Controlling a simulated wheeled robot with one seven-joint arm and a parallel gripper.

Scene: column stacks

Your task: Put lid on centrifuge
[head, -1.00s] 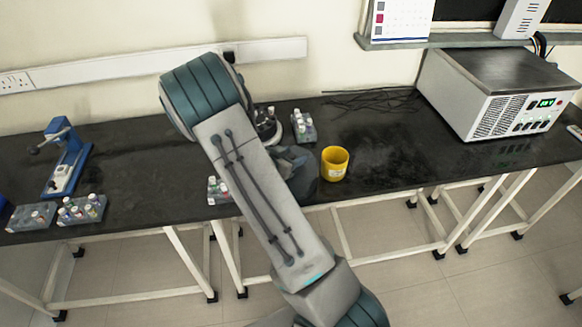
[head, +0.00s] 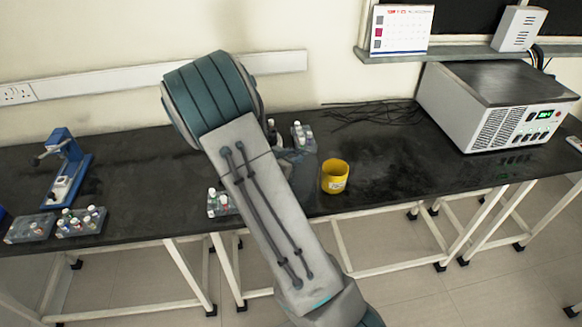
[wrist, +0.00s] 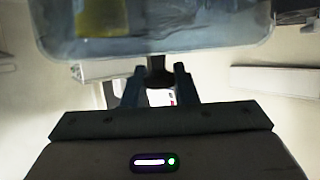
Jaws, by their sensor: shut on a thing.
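In the wrist view my gripper (wrist: 156,80) is shut on a short dark stem. The stem joins a broad, translucent grey-blue lid (wrist: 200,30), which fills the top of that view, with a yellow patch showing through it. In the head view my arm covers most of the gripper and lid; only a grey-blue piece shows beside the arm, left of the yellow cup. The centrifuge (head: 272,131) is almost wholly hidden behind my arm, with only a small part and a pale cap showing. I cannot tell whether the lid touches it.
A yellow cup (head: 334,177) stands close right of my arm. Tube racks stand behind (head: 302,138) and in front (head: 219,203); more (head: 82,221) are at the left. A blue device (head: 65,168) stands far left, a white box instrument (head: 495,105) at right. The black bench (head: 400,165) is clear right of the cup.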

